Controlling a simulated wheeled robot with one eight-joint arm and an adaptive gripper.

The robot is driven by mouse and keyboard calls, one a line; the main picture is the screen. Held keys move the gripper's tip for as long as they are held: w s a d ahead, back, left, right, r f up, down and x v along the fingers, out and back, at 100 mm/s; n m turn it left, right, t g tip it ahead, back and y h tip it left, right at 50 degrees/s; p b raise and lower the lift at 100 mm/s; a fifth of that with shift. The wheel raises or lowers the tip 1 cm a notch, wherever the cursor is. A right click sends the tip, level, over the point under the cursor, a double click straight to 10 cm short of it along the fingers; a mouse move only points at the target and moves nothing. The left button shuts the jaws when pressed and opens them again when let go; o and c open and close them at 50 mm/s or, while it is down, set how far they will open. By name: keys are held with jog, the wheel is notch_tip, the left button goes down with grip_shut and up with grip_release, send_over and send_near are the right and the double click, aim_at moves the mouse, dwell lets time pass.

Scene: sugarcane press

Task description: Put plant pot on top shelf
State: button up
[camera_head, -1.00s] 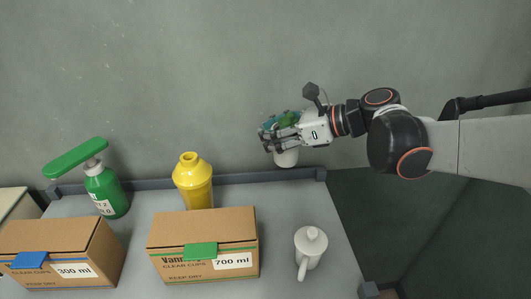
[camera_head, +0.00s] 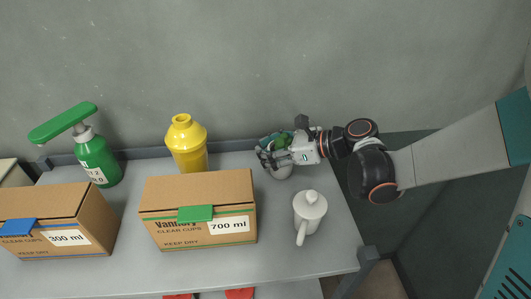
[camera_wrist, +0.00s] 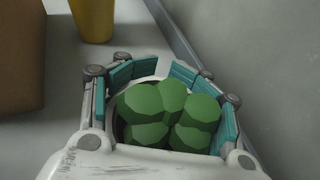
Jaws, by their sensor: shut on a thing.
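The plant pot (camera_head: 279,172) is a small white pot with a green plant of rounded lumps. It is at the back right of the grey top shelf (camera_head: 330,262). My gripper (camera_head: 273,153) is shut around the pot from the right. In the wrist view the green plant (camera_wrist: 168,113) fills the space between the teal finger pads, with part of the white rim showing behind it. The pot appears upright at shelf height; I cannot tell whether its base touches the surface.
A white lidded jug (camera_head: 309,212) stands in front of the pot. Cardboard cup boxes (camera_head: 200,235) stand at centre and left. A yellow bottle (camera_head: 187,150) and a green pump bottle (camera_head: 97,160) stand behind them. A raised rail (camera_head: 233,146) runs along the back edge by the wall.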

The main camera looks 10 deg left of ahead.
jog(key=shift+f, duration=0.35)
jog(key=shift+r, duration=0.1)
jog(key=o, duration=0.9)
jog(key=shift+f, duration=0.2)
jog(key=o, duration=0.7)
jog(key=shift+r, duration=0.1)
jog(key=shift+d+r, duration=0.1)
jog(key=shift+r, duration=0.05)
jog(key=p+v, duration=0.1)
jog(key=v, duration=1)
jog(key=shift+s+d+r+p, duration=0.15)
jog(key=shift+d+p, duration=0.15)
jog(key=shift+d, duration=0.05)
